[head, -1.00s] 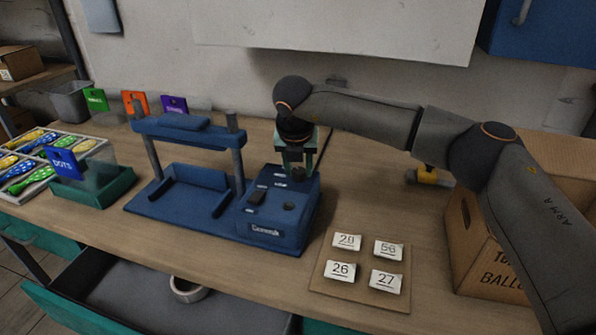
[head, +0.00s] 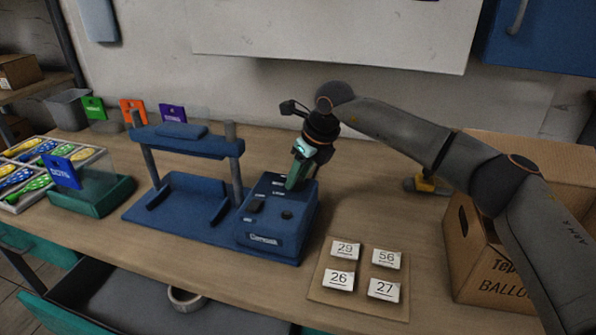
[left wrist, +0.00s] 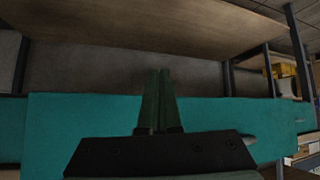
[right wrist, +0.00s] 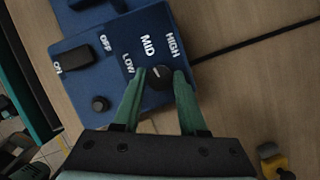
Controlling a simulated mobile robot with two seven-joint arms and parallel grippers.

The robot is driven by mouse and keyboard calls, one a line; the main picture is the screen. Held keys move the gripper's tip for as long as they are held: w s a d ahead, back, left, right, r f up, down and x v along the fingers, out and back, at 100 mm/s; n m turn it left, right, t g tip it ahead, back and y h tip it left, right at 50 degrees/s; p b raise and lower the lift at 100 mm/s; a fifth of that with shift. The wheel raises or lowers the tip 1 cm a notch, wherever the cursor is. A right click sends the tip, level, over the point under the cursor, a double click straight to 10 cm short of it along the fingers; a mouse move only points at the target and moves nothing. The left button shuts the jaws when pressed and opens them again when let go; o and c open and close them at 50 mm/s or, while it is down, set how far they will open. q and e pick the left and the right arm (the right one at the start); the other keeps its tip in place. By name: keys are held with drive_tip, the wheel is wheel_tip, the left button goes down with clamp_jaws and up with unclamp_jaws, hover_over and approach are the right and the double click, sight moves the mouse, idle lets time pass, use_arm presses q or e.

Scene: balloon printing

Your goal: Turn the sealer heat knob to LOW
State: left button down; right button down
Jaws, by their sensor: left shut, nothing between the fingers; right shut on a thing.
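The blue sealer (head: 262,240) stands on the bench. In the right wrist view, the dark round heat knob (right wrist: 159,76) sits beside the LOW (right wrist: 128,64), MID (right wrist: 148,47) and HIGH (right wrist: 172,46) labels. Its pale mark points up and left, toward the LOW–MID side; I cannot tell exactly which label. My right gripper (head: 290,186) is tilted over the panel, its green fingers shut on the heat knob, one on each side. In the head view the gripper hides the knob. My left gripper (left wrist: 159,75) is shut and empty, below the bench top, in front of a teal drawer.
A rocker switch (right wrist: 74,57) and a smaller black knob (right wrist: 99,104) are close by on the panel. A board with number cards (head: 360,262) lies right of the sealer. A cardboard box (head: 490,255) stands further right. A green tray (head: 92,197) is at the left.

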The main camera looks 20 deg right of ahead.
drive_tip(key=n+y+p, duration=0.1)
drive_tip(key=n, duration=0.1)
drive_tip(key=shift+w+d+r+n+g, duration=0.1)
drive_tip(key=shift+n+g, duration=0.3)
drive_tip(key=shift+n+p, duration=0.65)
drive_tip(key=shift+n, duration=0.25)
drive_tip(key=shift+n+g+y, duration=0.3)
drive_tip(key=shift+n+g, duration=0.1)
drive_tip(key=shift+n, duration=0.1)
drive_tip(key=shift+w+n+g+p, duration=0.1)
drive_tip(key=shift+n+g+p, duration=0.25)
drive_tip(key=shift+n, duration=0.45)
use_arm(q)
drive_tip(key=shift+s+a+r, duration=0.35)
drive_tip(key=shift+a+r, duration=0.05)
drive_tip(key=shift+r, duration=0.15)
drive_tip(key=shift+s+a+r, duration=0.3)
drive_tip(key=shift+a+r, duration=0.05)
drive_tip(key=shift+r, duration=0.15)
use_arm(e)
drive_tip(key=shift+n+g+y, duration=0.3)
drive_tip(key=shift+n+g, duration=0.15)
drive_tip(key=shift+n, duration=0.95)
drive_tip(key=shift+d, duration=0.1)
drive_tip(key=shift+c, duration=2.2)
unclamp_jaws()
